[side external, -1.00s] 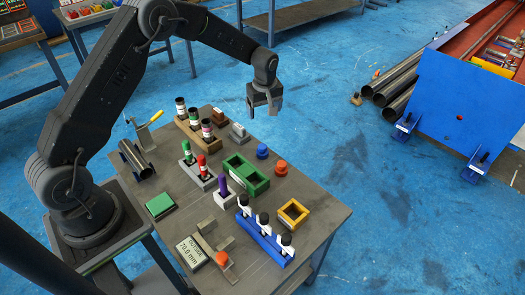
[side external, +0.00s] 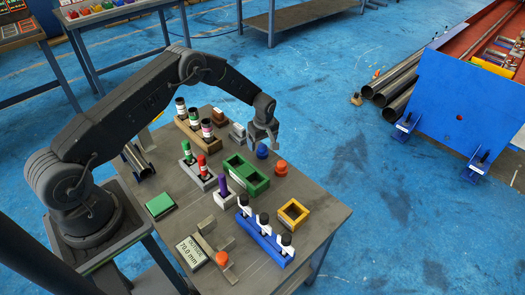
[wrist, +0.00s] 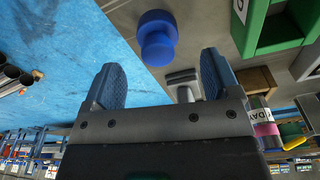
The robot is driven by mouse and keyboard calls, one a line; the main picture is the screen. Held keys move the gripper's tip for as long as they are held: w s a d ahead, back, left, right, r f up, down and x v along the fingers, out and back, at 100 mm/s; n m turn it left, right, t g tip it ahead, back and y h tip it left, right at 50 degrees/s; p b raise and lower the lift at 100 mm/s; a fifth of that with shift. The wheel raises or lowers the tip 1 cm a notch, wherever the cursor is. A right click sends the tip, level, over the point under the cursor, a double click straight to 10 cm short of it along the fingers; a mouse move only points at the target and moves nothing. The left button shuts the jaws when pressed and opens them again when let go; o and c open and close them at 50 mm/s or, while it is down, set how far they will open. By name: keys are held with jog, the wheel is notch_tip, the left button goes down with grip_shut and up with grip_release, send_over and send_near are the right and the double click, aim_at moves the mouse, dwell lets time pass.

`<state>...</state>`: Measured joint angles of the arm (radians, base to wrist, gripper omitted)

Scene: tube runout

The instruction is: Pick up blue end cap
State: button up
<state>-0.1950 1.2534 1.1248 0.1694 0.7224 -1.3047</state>
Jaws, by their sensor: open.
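The blue end cap (side external: 262,152) is a short round knob with a wider flange, standing on the grey table (side external: 312,198) near its far right edge. In the wrist view the blue end cap (wrist: 157,36) shows beyond my fingertips, roughly centred between them. My gripper (side external: 264,139) is open and empty, pointing down just above and close to the cap. In the wrist view my gripper (wrist: 162,75) shows both fingers spread, with the cap apart from them.
An orange-red cap (side external: 281,168) stands close by on the right. A green two-compartment box (side external: 246,176) is in front, and a grey block (side external: 238,132) stands to the left. A yellow open box (side external: 293,213) and a blue rack (side external: 266,242) are nearer the front.

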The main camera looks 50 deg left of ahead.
aim_at(263, 146)
notch_tip(263, 146, down, 5)
jog(key=shift+w+r, duration=0.1)
jog(key=c, duration=1)
